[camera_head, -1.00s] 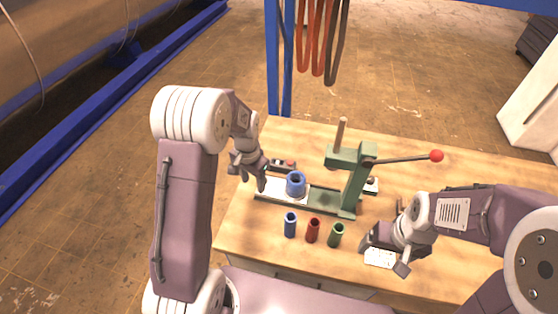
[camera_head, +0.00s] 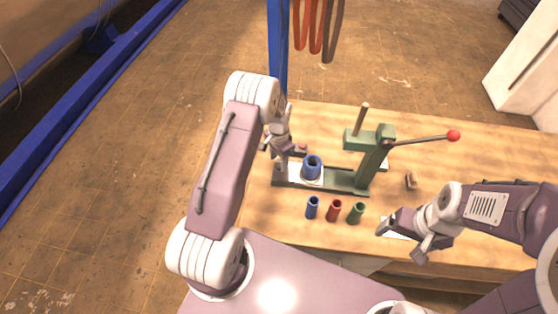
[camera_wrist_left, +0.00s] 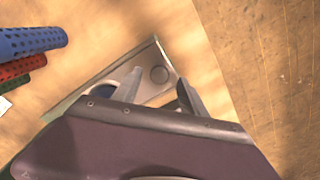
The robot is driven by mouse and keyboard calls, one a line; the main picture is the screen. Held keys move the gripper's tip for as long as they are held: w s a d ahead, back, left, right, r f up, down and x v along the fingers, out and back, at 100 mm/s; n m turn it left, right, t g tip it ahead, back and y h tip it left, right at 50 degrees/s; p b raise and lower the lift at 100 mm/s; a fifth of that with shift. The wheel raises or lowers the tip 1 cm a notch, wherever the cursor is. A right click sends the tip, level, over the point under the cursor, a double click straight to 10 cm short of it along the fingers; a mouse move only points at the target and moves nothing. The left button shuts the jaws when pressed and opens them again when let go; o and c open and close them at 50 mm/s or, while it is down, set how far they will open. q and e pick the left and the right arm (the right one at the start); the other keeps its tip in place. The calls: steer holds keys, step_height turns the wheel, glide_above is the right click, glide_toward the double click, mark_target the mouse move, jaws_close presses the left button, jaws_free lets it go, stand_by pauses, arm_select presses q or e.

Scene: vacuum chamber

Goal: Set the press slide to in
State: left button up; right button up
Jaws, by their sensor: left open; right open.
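The green press (camera_head: 374,158) stands on the workbench, with a lever ending in a red ball. Its slide (camera_head: 303,180), a light plate on the green base rail, sits left of the press column, out from under the ram. A blue ring (camera_head: 312,167) sits on the slide. My left gripper (camera_head: 290,161) is open at the slide's left end. My right gripper (camera_head: 403,243) is open and empty near the bench's front.
A white card (camera_head: 396,234) is by my right gripper. The workbench (camera_head: 480,160) is clear at the right.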

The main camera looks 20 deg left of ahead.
arm_select(q)
steer(key=shift+f, duration=1.1)
jaws_close()
stand_by(0.6)
